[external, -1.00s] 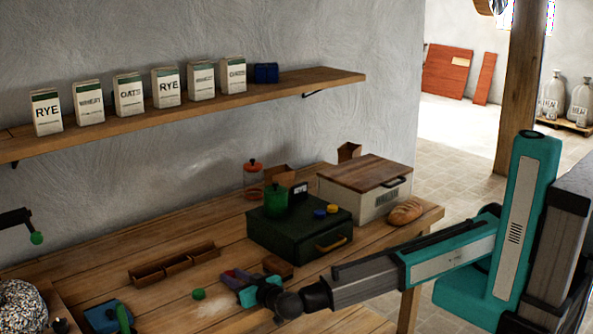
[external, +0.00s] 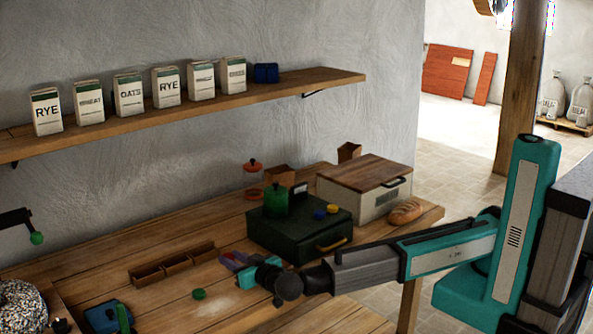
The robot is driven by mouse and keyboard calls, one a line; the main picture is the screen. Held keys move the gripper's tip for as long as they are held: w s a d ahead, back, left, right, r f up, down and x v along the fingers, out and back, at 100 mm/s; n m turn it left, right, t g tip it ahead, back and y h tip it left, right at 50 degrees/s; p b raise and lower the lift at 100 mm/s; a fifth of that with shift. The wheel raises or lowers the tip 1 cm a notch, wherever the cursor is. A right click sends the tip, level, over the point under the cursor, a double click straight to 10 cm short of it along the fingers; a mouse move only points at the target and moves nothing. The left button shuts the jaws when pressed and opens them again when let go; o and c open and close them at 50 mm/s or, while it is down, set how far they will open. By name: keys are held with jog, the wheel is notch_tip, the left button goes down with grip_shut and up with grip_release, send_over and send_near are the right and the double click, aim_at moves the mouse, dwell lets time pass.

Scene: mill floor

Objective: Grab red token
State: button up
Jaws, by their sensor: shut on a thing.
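My gripper (external: 232,263) is over the wooden bench, in front of the dark green box. Its jaws are shut on a small reddish thing, which seems to be the red token (external: 240,257). The fingers hide most of it, so its shape is not clear. A green token (external: 198,294) lies flat on the bench to the left of my gripper.
A green canister (external: 274,201) stands on the dark green box. A divided wooden tray (external: 172,267) lies left of my gripper. A bread loaf (external: 405,211) and a wood-lidded box (external: 362,199) are at the right. The bench front is mostly clear.

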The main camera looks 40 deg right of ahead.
jog(key=shift+r, duration=1.9)
